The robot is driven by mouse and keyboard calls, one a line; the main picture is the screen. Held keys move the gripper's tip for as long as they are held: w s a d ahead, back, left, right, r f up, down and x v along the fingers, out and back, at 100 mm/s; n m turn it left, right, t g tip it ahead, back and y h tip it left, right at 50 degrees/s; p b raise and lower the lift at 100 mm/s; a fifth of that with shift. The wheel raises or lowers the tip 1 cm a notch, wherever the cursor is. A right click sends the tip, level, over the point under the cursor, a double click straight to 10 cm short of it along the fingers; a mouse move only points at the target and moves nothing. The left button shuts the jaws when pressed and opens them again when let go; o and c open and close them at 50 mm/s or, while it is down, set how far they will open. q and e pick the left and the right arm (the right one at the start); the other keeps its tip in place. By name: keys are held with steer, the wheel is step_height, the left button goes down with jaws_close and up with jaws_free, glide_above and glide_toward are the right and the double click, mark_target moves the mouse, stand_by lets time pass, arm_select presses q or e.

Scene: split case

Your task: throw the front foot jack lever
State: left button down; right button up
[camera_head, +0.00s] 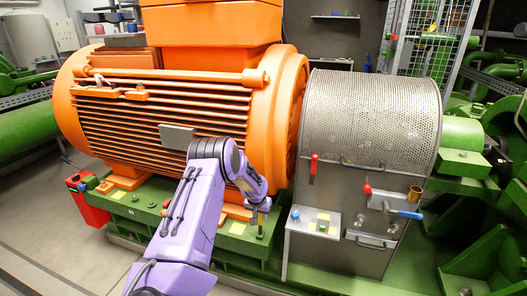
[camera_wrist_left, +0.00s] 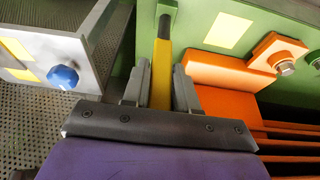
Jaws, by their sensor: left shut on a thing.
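My left gripper (camera_head: 262,206) reaches down beside the orange motor's foot, at the green base frame's edge. In the left wrist view the gripper (camera_wrist_left: 160,85) is shut on a yellow lever (camera_wrist_left: 161,60) with a dark end (camera_wrist_left: 166,12). The lever stands between the two grey fingers, and its lower part is hidden by the gripper body. My right gripper is not in view.
The orange motor (camera_head: 170,105) stands left of the perforated metal guard (camera_head: 370,120). A grey panel (camera_head: 316,222) is close right of the gripper; its blue knob shows in the wrist view (camera_wrist_left: 62,76). A red-handled lever (camera_head: 313,168) and blue-handled valve (camera_head: 408,213) sit on the guard.

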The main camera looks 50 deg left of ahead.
arm_select(q)
steer(key=shift+w+a+r, duration=0.1)
steer(key=shift+r, duration=0.05)
steer(key=c, duration=1)
jaws_free()
steer(key=shift+o, duration=0.2)
steer(key=p+v, duration=0.1)
steer(key=v, duration=0.9)
steer(key=shift+r, duration=0.1)
